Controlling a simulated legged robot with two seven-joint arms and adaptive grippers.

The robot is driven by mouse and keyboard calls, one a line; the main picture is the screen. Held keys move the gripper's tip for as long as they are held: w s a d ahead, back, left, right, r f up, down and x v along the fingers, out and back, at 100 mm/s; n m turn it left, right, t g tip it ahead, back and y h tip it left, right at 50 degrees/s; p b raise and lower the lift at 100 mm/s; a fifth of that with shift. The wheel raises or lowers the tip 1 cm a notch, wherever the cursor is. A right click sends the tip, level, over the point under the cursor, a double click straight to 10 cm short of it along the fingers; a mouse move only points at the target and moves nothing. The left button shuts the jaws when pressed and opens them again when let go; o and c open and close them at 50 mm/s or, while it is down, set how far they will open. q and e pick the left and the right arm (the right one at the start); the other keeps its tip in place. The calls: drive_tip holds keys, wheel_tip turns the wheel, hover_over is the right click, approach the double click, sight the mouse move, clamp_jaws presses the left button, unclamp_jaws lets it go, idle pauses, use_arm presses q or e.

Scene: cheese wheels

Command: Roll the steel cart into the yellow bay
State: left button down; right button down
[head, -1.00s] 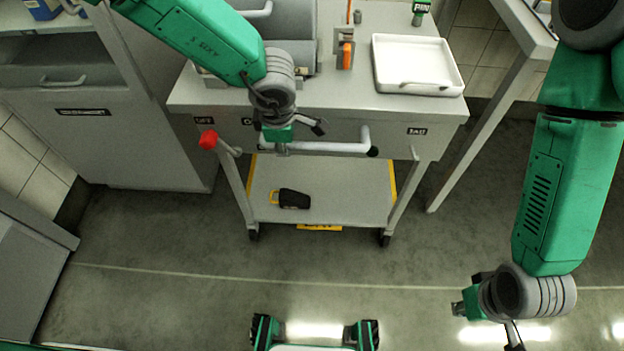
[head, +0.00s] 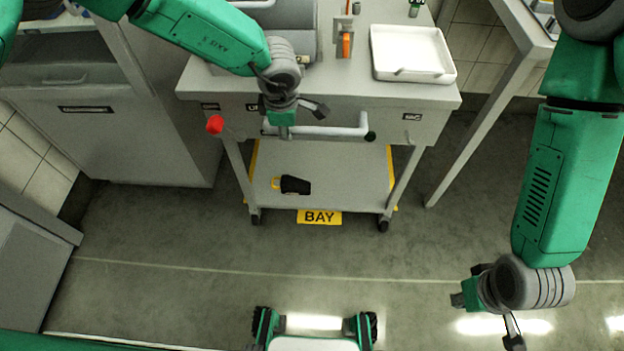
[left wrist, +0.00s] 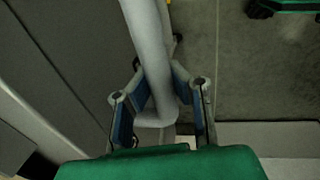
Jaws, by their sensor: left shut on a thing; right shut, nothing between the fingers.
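The steel cart (head: 320,88) stands upright on castors at the centre of the head view, its handle (head: 340,131) facing me. My left gripper (head: 284,130) is shut on the left part of the handle. In the left wrist view, the fingers (left wrist: 160,104) lie on both sides of the pale handle bar (left wrist: 150,50). Yellow bay markings (head: 391,165) show beside the cart's legs, and a yellow BAY floor label (head: 319,217) lies at its front between the castors. The cart hides most of the bay. My right gripper (head: 466,293) is shut and empty, away from the cart.
A white tray (head: 412,52) and an orange-handled item (head: 346,44) are on the cart top. A black-and-yellow object (head: 292,185) lies on its lower shelf. A red knob (head: 215,124) sticks out at left. A grey cabinet (head: 130,140) stands left, a table leg (head: 480,135) right.

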use_arm(q)
drive_tip(key=shift+w+r, duration=0.1)
drive_tip(key=shift+w, duration=1.1)
drive_tip(key=shift+w+b, duration=0.7)
drive_tip(key=shift+w, duration=1.2)
drive_tip(key=c, duration=0.7)
unclamp_jaws()
drive_tip(key=shift+s, duration=0.1)
drive_tip(key=r, duration=0.2)
drive_tip(key=s+r, duration=0.1)
drive_tip(key=r, duration=0.4)
drive_tip(key=shift+s+r, duration=0.2)
drive_tip(key=shift+r, duration=0.1)
